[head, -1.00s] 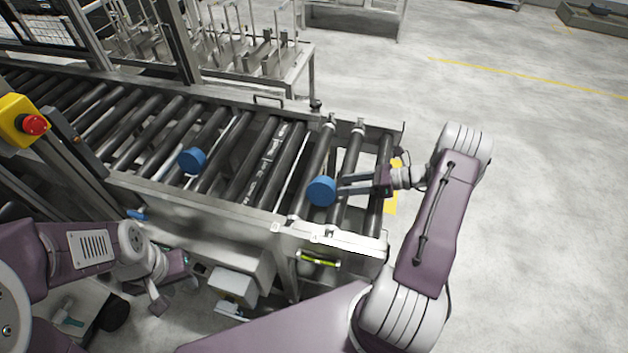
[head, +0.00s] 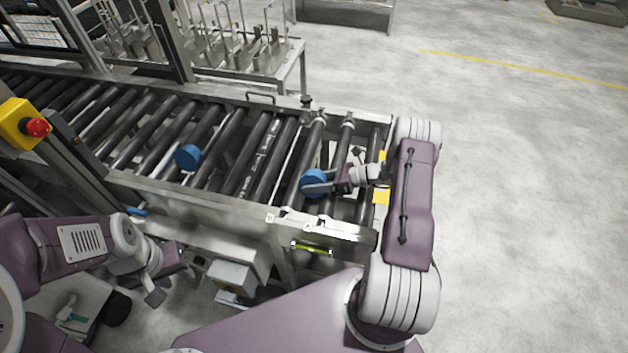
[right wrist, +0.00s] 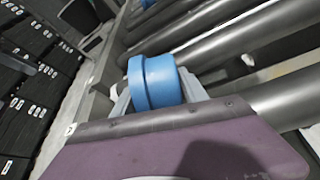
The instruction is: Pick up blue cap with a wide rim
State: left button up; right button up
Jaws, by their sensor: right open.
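A blue cap (head: 315,180) lies on the rollers near the right end of the conveyor. In the right wrist view this cap (right wrist: 157,82) shows a wider rim band beside a narrower body. My right gripper (head: 314,186) is open, with its fingers at the cap; in the right wrist view a grey finger shows on each side of it. I cannot tell whether they touch it. A second blue cap (head: 187,157) lies further left on the rollers; its rim is too small to judge. My left gripper (head: 160,287) hangs in front of the conveyor, away from both caps; its opening is unclear.
The roller conveyor (head: 200,187) has raised metal side rails. A yellow box with a red button (head: 37,127) stands at the left. A metal rack (head: 245,72) stands behind.

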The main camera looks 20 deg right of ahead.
aim_at(316, 175)
grip_shut()
jog(key=shift+r, duration=0.15)
jog(key=shift+d+r, duration=0.1)
jog(key=shift+r, duration=0.2)
jog(key=r, duration=0.2)
jog(key=s+r+b, duration=0.1)
jog(key=r, duration=0.1)
jog(key=shift+s+d, duration=0.1)
jog(key=shift+d, duration=0.2)
jog(key=s+d+r+b, duration=0.1)
jog(key=s+d+r, duration=0.3)
jog(key=s, duration=0.5)
notch_tip(316, 175, up, 2)
jog(key=shift+s+r, duration=0.1)
jog(key=shift+s, duration=0.15)
